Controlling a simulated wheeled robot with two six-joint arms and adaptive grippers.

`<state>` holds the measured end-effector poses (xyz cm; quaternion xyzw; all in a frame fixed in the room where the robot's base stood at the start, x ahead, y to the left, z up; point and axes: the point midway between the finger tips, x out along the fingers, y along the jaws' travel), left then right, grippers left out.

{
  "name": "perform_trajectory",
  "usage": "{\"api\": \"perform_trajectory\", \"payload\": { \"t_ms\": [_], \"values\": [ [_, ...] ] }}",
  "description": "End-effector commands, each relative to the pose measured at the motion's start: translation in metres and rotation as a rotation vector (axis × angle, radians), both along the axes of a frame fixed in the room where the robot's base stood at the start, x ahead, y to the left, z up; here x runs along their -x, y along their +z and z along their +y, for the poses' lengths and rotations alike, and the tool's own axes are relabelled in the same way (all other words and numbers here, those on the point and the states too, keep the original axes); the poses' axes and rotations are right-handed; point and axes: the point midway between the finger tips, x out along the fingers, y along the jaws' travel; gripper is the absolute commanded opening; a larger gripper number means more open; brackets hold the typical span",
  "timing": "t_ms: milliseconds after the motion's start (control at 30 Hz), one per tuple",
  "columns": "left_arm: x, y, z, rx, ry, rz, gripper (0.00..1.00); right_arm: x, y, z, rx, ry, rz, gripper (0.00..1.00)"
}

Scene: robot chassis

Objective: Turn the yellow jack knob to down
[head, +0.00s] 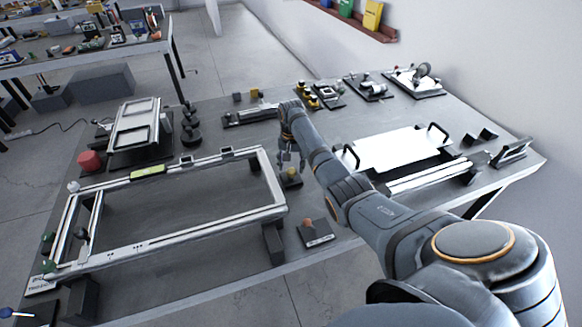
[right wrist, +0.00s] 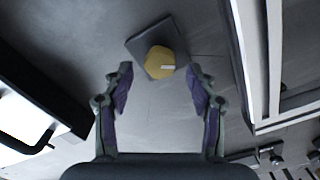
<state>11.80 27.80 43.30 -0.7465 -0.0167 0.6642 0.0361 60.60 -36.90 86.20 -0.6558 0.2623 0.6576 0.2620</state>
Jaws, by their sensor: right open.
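The yellow jack knob (head: 291,174) is a small round knob on a dark square base, beside the right end of the aluminium frame. In the right wrist view the yellow knob (right wrist: 157,58) shows from above, with a short pale mark on it, on its tilted-looking square base (right wrist: 136,44). My right gripper (head: 289,158) is just above and behind the knob in the head view. In the right wrist view its fingers (right wrist: 160,76) are spread apart and empty, with the knob just beyond the gap between the tips. My left gripper is not in view.
The aluminium frame (head: 190,237) with a green-yellow level (head: 148,172) lies left of the knob. A small block with an orange button (head: 315,233) sits nearer the front edge. A white plate with black handles (head: 395,148) lies to the right, behind my arm.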

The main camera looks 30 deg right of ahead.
Motion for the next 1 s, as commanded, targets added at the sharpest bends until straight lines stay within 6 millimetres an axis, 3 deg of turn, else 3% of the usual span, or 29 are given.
{"api": "perform_trajectory", "payload": {
  "t_ms": [133, 400, 800, 1000],
  "values": [
    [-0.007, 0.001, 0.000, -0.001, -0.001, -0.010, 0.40, 0.000, -0.013, 0.000, -0.001, 0.000, 0.001, 0.58],
    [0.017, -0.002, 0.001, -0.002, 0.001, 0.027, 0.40, 0.000, -0.015, 0.000, 0.000, 0.000, -0.001, 0.58],
    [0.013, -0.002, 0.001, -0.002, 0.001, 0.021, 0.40, 0.000, -0.015, 0.000, 0.001, 0.000, -0.001, 0.05],
    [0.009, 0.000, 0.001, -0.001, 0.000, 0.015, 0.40, 0.000, -0.014, 0.000, 0.001, 0.011, -0.001, 0.03]
  ]
}}
